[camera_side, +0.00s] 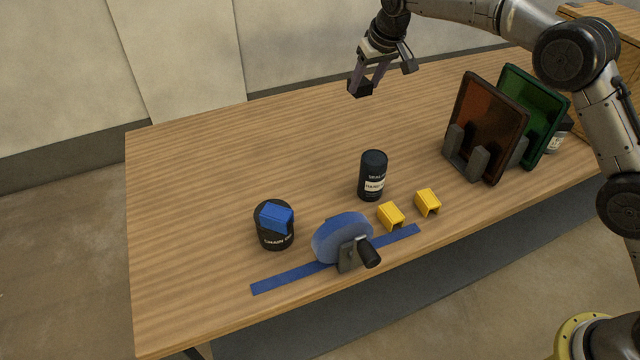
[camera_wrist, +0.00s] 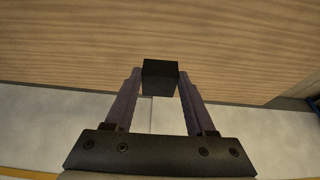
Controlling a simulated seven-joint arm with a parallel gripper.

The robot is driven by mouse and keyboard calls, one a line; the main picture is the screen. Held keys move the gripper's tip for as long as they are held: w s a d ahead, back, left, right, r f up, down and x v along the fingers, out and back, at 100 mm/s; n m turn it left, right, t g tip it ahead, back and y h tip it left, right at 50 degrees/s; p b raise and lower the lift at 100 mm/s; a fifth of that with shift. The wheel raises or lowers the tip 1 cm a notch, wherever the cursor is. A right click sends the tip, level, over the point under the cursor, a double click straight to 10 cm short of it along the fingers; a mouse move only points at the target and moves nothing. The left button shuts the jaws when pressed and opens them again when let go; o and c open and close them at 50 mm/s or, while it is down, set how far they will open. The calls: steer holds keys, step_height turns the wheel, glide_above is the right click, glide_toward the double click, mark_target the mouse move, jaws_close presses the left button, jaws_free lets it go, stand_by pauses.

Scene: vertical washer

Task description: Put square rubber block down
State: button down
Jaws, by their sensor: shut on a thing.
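The square rubber block (camera_side: 360,88) is a small black block held at the fingertips of my gripper (camera_side: 367,82). In the wrist view the block (camera_wrist: 160,76) sits between the two purple fingers of my gripper (camera_wrist: 160,84), which are shut on it. In the side view the gripper and block are in the air over the far part of the wooden table (camera_side: 200,170), clear of its surface. The far edge of the table shows in the wrist view (camera_wrist: 60,45).
Near the front are a black can (camera_side: 274,236) with a blue block (camera_side: 277,217) on top, a blue disc (camera_side: 340,237) on a blue strip (camera_side: 285,279), a black bottle (camera_side: 373,177) and two yellow blocks (camera_side: 391,215). Orange (camera_side: 487,120) and green (camera_side: 540,110) panels stand right. The left table is clear.

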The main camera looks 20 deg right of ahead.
steer(key=s+a, duration=0.4)
steer(key=s, duration=0.6)
steer(key=s+a, duration=0.5)
steer(key=s, duration=0.6)
steer(key=w+a+f, duration=0.1)
steer(key=w+f, duration=0.3)
steer(key=w+a+f, duration=0.2)
steer(key=w+f, duration=0.2)
steer(key=f, duration=0.1)
steer(key=w+a+f, duration=0.1)
steer(key=w+f, duration=0.3)
steer(key=f, duration=0.1)
steer(key=shift+w+a+f, duration=0.1)
steer(key=shift+w+a, duration=0.05)
steer(key=shift+a, duration=0.15)
steer(key=shift+w+a+f, duration=0.15)
steer(key=shift+w+f, duration=0.25)
steer(key=shift+f, duration=1.75)
steer(key=shift+f, duration=0.1)
